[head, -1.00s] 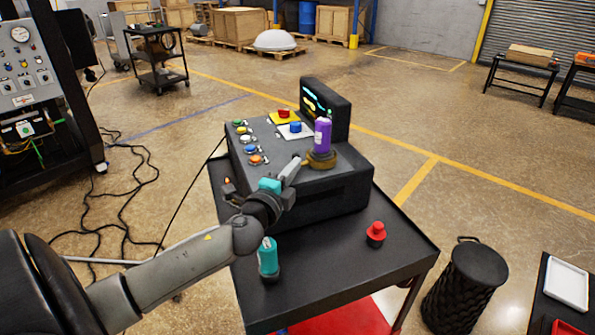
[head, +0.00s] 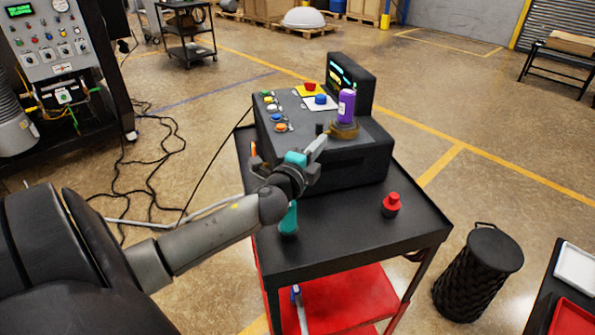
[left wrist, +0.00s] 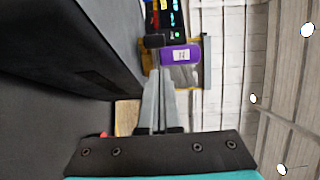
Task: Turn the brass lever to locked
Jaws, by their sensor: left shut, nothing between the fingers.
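A brass base (head: 345,131) sits on the right part of the dark console (head: 330,165). A purple cylinder with a pale label (head: 346,106) stands upright on it. A small black knob (head: 319,128) is just left of the base; I cannot tell for sure if it is the lever's end. In the left wrist view the black knob (left wrist: 155,41), purple cylinder (left wrist: 181,55) and brass part (left wrist: 182,75) lie beyond the fingertips. My left gripper (head: 320,142) is shut and empty, close to the knob; contact cannot be told. My right gripper is out of view.
The console stands on a black cart (head: 350,233). Several coloured buttons and a raised screen (head: 350,82) are on top. A teal bottle-like object (head: 289,219) and a red-topped piece (head: 391,204) stand in front. A black ribbed bin (head: 478,275) is at right.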

